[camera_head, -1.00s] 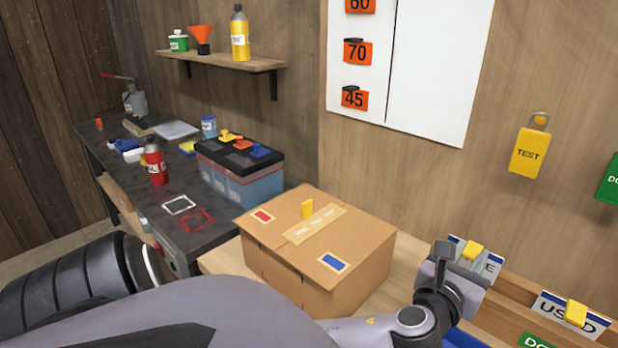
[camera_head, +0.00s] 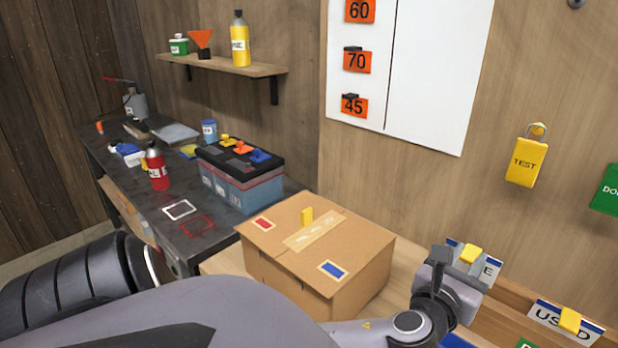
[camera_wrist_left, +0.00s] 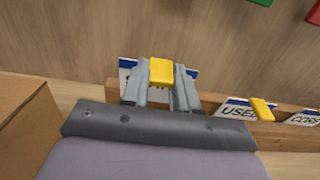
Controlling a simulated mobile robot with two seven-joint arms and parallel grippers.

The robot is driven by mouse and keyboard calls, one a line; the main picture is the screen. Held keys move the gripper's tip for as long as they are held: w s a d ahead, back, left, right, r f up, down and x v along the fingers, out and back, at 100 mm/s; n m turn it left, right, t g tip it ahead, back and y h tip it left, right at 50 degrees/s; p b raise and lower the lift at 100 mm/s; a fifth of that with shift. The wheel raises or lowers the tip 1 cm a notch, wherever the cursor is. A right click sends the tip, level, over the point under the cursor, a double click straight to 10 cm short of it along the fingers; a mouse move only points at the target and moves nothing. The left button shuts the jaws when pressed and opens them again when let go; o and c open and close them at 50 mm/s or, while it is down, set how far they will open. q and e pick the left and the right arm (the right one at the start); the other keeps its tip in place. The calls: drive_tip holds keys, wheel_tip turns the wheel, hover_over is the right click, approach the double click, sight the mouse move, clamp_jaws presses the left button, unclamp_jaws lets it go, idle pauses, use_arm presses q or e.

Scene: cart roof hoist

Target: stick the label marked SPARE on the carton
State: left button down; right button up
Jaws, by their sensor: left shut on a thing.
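The brown carton (camera_head: 352,235) stands closed in the middle of the head view. My left gripper (camera_head: 462,265), right of the carton, is shut on the yellow tab (camera_wrist_left: 161,71) of a white label with a blue edge (camera_head: 490,268). My right gripper is out of view.
A USED label (camera_head: 562,322) with a yellow tab stands in the rack, right of my left gripper. A battery (camera_head: 240,185) and red bottle (camera_head: 156,168) stand on the dark bench at left. A yellow TEST tag (camera_head: 526,162) hangs on the wall.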

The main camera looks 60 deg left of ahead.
use_arm(q)
drive_tip(key=shift+s+d+r, duration=0.1)
drive_tip(key=shift+s+r, duration=0.15)
drive_tip(key=shift+r, duration=0.05)
drive_tip(key=shift+s+d+r, duration=0.2)
drive_tip(key=shift+s+r, duration=0.45)
drive_tip(key=shift+s, duration=0.15)
drive_tip(key=shift+s+f, duration=0.1)
